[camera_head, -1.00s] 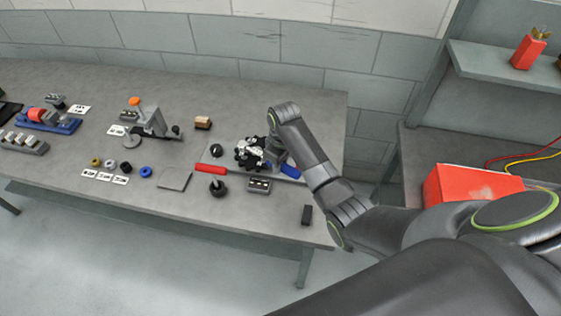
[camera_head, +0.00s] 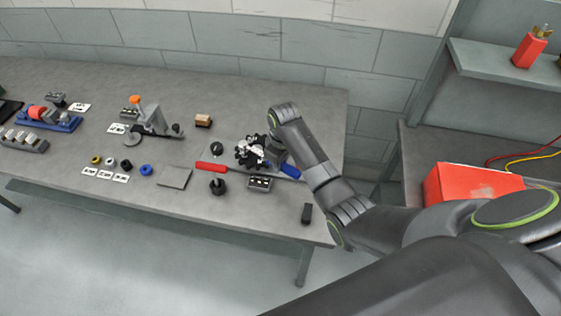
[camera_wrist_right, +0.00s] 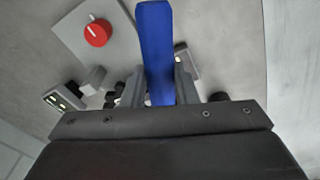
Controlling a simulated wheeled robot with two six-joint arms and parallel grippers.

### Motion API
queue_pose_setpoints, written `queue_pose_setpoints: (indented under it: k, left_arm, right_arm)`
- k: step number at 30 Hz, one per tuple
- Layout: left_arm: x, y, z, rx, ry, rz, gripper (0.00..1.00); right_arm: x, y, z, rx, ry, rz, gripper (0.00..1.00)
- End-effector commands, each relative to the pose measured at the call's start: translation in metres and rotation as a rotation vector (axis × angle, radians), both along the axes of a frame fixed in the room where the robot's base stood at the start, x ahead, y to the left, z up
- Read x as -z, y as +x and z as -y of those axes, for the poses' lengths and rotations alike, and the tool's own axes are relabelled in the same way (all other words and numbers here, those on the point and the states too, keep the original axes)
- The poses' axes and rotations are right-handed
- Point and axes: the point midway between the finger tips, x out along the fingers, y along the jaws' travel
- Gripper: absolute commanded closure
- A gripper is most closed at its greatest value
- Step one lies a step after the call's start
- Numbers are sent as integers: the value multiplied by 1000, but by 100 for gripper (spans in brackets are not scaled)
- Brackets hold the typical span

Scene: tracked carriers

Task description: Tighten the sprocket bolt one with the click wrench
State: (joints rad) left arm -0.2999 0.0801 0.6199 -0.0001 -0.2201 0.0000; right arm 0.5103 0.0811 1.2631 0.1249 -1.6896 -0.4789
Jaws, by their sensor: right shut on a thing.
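In the head view, the sprocket (camera_head: 250,153), a dark toothed wheel with a pale middle, sits on a grey plate at the right of the workbench. Single bolts are too small to tell apart. My right gripper (camera_head: 279,154) is beside the sprocket's right side. In the right wrist view, my right gripper (camera_wrist_right: 160,88) is shut on a blue handle (camera_wrist_right: 156,40), which stands between its two fingers. The blue handle also shows in the head view (camera_head: 290,171). I take it for the click wrench; its working end is hidden. My left gripper is out of view.
A red-handled tool (camera_head: 210,167), a black knob-like part (camera_head: 218,186) and a small grey block (camera_head: 260,183) lie near the sprocket. A dark block (camera_head: 307,213) is by the front edge. The wrist view shows a red knob (camera_wrist_right: 97,33) on a plate.

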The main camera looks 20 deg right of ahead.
Motion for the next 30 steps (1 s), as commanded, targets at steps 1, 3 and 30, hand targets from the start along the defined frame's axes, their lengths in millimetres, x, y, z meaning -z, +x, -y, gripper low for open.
queue_pose_setpoints:
  k: [1,3,30]
  left_arm:
    - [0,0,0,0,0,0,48]
    - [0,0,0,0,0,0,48]
    - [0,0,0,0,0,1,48]
  right_arm:
    - [-1,1,0,0,0,2,100]
    - [-1,1,0,0,0,2,100]
    - [8,1,-1,0,0,2,100]
